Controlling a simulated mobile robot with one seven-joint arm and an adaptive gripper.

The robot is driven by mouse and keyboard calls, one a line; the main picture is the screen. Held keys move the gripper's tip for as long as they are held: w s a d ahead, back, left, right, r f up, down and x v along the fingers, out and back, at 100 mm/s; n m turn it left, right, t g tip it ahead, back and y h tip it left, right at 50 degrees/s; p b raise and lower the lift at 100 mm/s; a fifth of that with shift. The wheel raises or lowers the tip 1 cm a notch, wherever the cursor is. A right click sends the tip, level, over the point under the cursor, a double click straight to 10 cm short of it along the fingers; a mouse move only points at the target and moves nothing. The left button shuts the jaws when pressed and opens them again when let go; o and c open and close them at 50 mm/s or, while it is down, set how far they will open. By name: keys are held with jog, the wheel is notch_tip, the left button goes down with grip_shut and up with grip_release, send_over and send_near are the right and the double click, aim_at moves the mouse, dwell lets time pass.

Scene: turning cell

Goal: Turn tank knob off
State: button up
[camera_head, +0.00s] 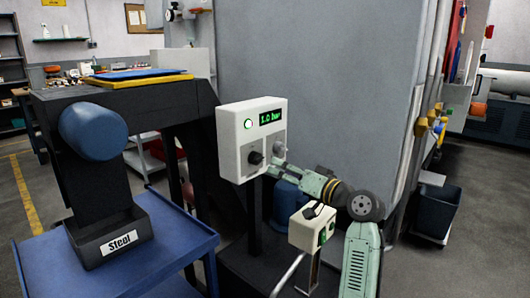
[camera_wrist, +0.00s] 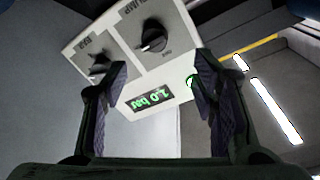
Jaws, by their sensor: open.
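A white control box (camera_head: 240,150) stands on a dark post, with a green display and a lit green button on its front. It has two dark knobs. In the wrist view, the box (camera_wrist: 120,35) appears turned nearly upside down. One knob (camera_wrist: 153,40) sits beside a label that seems to read PUMP. The other knob (camera_wrist: 98,66), by a label too blurred to read surely, is beside my left finger in the picture and partly hidden. My gripper (camera_wrist: 160,85) is open and empty in front of the panel. In the head view, my gripper (camera_head: 272,166) is at the box's lower right.
A smaller white box (camera_head: 312,228) on a stand is close below my arm. A blue cart (camera_head: 150,255) with a dark bin labelled Steel is on the left. A large grey cabinet wall (camera_head: 330,80) rises behind the control box. Open floor (camera_head: 470,240) lies at right.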

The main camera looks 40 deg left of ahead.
aim_at(261, 161)
jog(key=a, duration=0.3)
jog(key=w+a+p, duration=0.1)
jog(key=a, duration=0.2)
jog(key=w+a+p, duration=0.1)
jog(key=a, duration=0.3)
jog(key=shift+w+f, duration=0.2)
jog(key=shift+w, duration=0.05)
jog(key=shift+c, duration=0.5)
jog(key=c, duration=1.1)
jog(key=shift+o, duration=0.2)
